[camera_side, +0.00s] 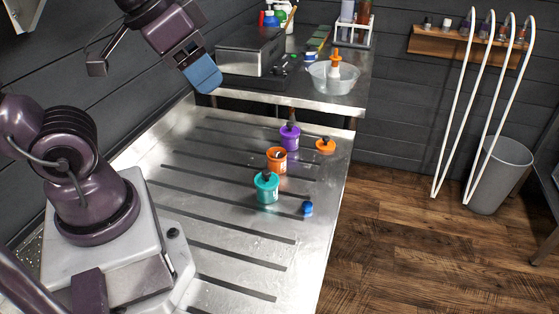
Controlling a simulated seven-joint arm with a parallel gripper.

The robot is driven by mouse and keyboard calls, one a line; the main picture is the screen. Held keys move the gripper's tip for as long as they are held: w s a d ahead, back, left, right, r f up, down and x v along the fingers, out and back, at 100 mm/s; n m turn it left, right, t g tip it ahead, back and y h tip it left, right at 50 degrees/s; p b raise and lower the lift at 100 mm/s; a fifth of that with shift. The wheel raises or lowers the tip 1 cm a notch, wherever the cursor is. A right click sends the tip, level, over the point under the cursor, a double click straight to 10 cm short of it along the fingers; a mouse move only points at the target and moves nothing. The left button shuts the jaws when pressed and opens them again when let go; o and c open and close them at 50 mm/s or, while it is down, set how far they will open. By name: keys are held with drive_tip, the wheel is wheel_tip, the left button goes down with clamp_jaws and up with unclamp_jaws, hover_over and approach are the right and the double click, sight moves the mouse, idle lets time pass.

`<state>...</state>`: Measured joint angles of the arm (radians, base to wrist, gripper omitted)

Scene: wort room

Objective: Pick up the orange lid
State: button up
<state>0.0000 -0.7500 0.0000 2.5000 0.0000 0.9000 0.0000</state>
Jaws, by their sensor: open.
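The orange lid (326,146) lies on the metal table near its right edge, with a small knob on top. An orange jar (277,161) stands to its left, with its dark opening showing. My gripper (205,78) is high at the upper left, far from the lid. Its blue end points down and to the right, with nothing visible in it. The gap between its fingers is hard to make out from this side.
A purple jar (289,138) stands just left of the lid. A teal jar (267,187) and a small blue piece (307,208) are nearer the front. A back counter (290,98) holds a grey machine (250,52) and a clear bowl (333,78). The grooved table (215,215) is clear at left and front.

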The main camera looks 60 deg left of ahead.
drive_tip(key=shift+o, duration=0.2)
drive_tip(key=o, duration=0.6)
drive_tip(key=shift+o, duration=0.2)
drive_tip(key=n+g+y, duration=0.2)
drive_tip(key=n+y, duration=0.1)
drive_tip(key=n, duration=0.6)
approach(327, 137)
drive_tip(key=x, duration=0.3)
drive_tip(key=shift+f, duration=0.3)
drive_tip(key=shift+x, duration=3.25)
